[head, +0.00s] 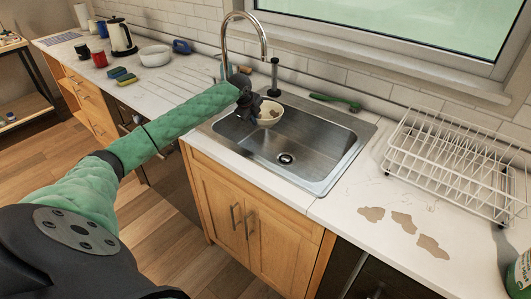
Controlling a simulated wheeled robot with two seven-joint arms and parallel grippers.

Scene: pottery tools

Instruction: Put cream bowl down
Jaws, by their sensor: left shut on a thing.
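The cream bowl (270,114) is over the back left part of the steel sink (318,167), with a brownish patch inside it. My left gripper (254,108) is at the bowl's left side and shut on it. The dark fingers hide the bowl's left rim. I cannot tell whether the bowl touches the sink. My right gripper is not in view.
A faucet (228,50) rises behind the sink. A green brush (335,101) lies on the back ledge. A white dish rack (455,165) stands at the right, with brown stains (403,222) on the counter before it. A white bowl (155,55) and kettle (121,37) stand at the left.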

